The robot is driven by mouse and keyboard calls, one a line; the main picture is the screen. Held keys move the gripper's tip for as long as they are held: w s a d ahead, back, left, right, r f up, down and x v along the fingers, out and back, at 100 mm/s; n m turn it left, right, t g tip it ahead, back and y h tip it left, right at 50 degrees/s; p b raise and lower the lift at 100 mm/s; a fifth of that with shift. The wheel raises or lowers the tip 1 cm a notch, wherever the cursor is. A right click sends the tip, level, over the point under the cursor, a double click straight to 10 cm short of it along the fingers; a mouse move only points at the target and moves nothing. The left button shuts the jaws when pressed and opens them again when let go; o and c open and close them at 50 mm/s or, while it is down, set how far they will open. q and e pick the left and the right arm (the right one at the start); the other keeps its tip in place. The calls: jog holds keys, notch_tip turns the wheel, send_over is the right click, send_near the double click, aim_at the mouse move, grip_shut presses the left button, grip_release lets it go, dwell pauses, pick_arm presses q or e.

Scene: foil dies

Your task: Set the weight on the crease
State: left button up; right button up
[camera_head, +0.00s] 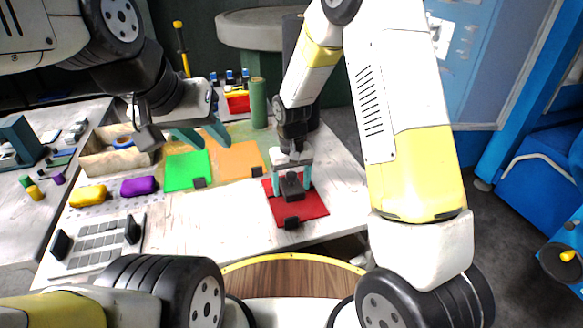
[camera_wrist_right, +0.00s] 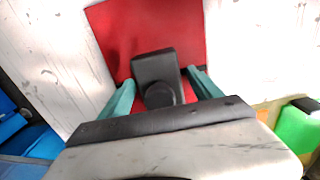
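A black weight (camera_head: 292,186) with a round knob is over the red sheet (camera_head: 312,208) and appears to rest on it. In the right wrist view the weight (camera_wrist_right: 154,66) lies between the teal fingers, in front of the red sheet (camera_wrist_right: 188,30). My right gripper (camera_head: 292,180) points down with a finger on each side of the weight. Gaps show beside the knob, so the gripper looks open. Any crease under the weight is hidden. My left gripper (camera_head: 201,137) is open and empty, above the far edge of the green sheet (camera_head: 180,172).
An orange sheet (camera_head: 238,160) lies between the green and red ones. A cardboard tray (camera_head: 97,163), yellow block (camera_head: 88,196), purple block (camera_head: 138,187) and grey slotted rack (camera_head: 97,243) stand at left. A green cylinder (camera_head: 258,103) stands behind. The front table middle is clear.

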aim_at(292, 174)
jog(key=shift+r, duration=0.1)
notch_tip(292, 174, up, 12)
jog(key=shift+f, duration=0.1)
jog(key=s+d+r+m+t+y, duration=0.1)
jog(key=s+d+r, duration=0.25)
jog(key=r, duration=0.25)
jog(key=s+d+r+t+y, duration=0.1)
jog(key=s+d+r, duration=0.2)
jog(key=d+r, duration=0.15)
jog(key=s+d+r+m+t, duration=0.1)
jog(key=s+d+r+t, duration=0.1)
jog(key=s, duration=0.4)
jog(key=s+d+r+m+t, duration=0.1)
jog(key=s+d+r+t, duration=0.1)
jog(key=s+d+r, duration=0.2)
jog(key=s, duration=0.3)
